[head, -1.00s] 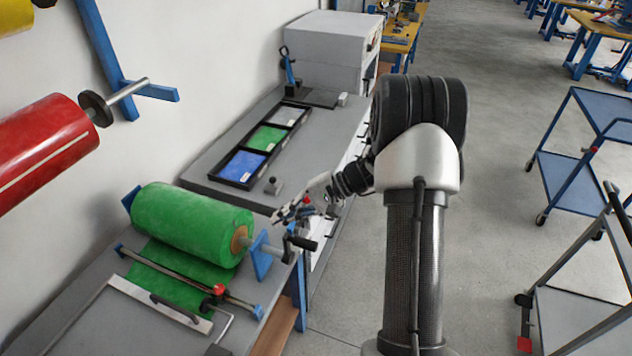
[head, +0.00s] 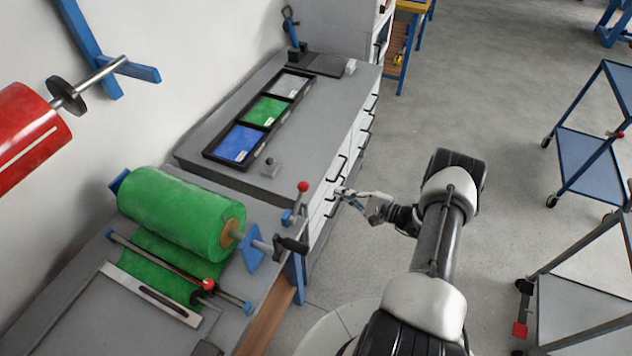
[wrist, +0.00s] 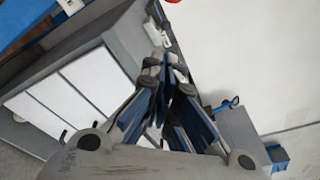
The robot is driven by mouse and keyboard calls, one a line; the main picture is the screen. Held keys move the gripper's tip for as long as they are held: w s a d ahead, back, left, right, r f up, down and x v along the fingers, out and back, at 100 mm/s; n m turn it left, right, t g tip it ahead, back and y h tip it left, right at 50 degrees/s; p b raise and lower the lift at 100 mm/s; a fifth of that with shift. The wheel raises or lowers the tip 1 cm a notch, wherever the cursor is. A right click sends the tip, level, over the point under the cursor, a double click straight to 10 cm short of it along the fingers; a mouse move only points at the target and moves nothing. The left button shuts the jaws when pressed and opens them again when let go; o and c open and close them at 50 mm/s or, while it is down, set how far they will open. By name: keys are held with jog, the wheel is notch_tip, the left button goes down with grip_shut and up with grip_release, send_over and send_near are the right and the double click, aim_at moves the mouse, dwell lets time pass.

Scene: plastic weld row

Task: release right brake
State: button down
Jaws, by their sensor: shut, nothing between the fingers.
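A lever with a red ball knob (head: 303,187) stands upright on a blue base at the right end of the green roll (head: 185,210), near the bench edge. A black-gripped crank (head: 291,245) sits just in front of it on the roll's shaft. My gripper (head: 343,194) is right of the lever, apart from it, over the bench's front side by the drawers. In the wrist view my gripper (wrist: 166,68) has its fingers together with nothing between them. A small red patch (wrist: 172,1) shows at that view's top edge; I cannot tell which part it is.
A second red knob (head: 208,284) sits on the bar across the green sheet. A black tray (head: 265,112) holds blue, green and grey sheets. Blue carts (head: 590,150) stand at right; floor between is open.

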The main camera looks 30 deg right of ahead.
jog(key=shift+a, duration=0.15)
jog(key=r+b+x, duration=0.1)
jog(key=x, duration=0.9)
jog(key=s+a, duration=0.1)
jog(key=s+a+r, duration=0.1)
jog(key=shift+s+r+p, duration=0.2)
jog(key=shift+s+p, duration=0.05)
jog(key=shift+p, duration=0.05)
jog(key=shift+d, duration=0.1)
